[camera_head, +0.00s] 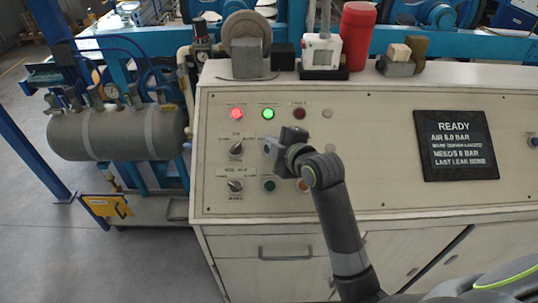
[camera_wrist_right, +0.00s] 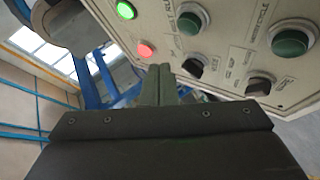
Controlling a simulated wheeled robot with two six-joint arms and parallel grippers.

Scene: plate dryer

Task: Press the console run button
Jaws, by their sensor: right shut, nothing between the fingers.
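The console's sloped panel (camera_head: 390,180) carries two dark green push buttons. The upper one shows in the wrist view (camera_wrist_right: 193,20), largely hidden behind my gripper in the head view. The lower green button (camera_head: 268,184) also shows in the wrist view (camera_wrist_right: 290,38). The labels are too small or blurred to tell which button is run. My right gripper (camera_head: 277,148) is shut and empty, in front of the upper button area; its closed fingers (camera_wrist_right: 160,83) show in the wrist view. I cannot tell whether they touch anything. My left gripper is out of view.
A red lamp (camera_head: 236,114) and green lamp (camera_head: 268,114) are lit. Two black knobs (camera_head: 235,149) (camera_head: 235,186) sit left of the buttons; an orange button (camera_head: 303,186) is partly behind my arm. The display (camera_head: 456,146) reads READY. A red cylinder (camera_head: 357,36) stands on top.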

